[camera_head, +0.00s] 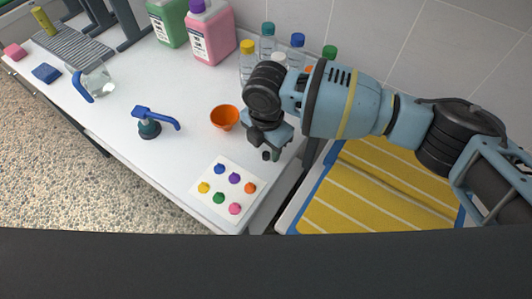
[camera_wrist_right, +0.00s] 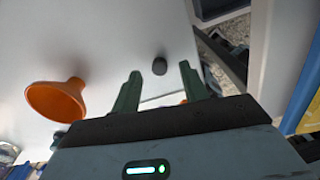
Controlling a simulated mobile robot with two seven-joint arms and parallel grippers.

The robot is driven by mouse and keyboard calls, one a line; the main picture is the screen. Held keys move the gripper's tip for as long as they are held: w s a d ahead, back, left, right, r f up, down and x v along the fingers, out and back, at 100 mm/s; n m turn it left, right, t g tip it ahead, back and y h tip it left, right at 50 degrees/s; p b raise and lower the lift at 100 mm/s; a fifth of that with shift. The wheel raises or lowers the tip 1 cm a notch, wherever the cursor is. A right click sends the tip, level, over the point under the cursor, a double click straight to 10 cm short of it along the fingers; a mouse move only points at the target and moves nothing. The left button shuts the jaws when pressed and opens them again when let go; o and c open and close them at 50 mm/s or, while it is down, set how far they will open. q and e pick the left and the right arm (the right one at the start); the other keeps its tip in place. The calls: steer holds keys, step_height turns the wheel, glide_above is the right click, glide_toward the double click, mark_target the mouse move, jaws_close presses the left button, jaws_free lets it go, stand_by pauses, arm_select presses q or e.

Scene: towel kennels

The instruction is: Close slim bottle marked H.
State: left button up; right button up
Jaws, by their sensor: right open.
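Several slim clear bottles stand in a group at the back of the white table, among them a yellow-capped one (camera_head: 247,62), a teal-capped one (camera_head: 267,42) and a blue-capped one (camera_head: 297,50). Some are partly hidden behind my right arm. I cannot read a letter H on any of them. A small dark round cap-like piece (camera_head: 266,156) lies on the table by my right gripper (camera_head: 271,150). In the right wrist view, this dark piece (camera_wrist_right: 159,66) shows between and beyond the fingertips of my open, empty right gripper (camera_wrist_right: 160,74). My left gripper is out of view.
An orange funnel (camera_head: 225,118) stands left of my right gripper.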

steer(key=shift+f, duration=0.95)
steer(key=shift+c, duration=0.4)
jaws_close()
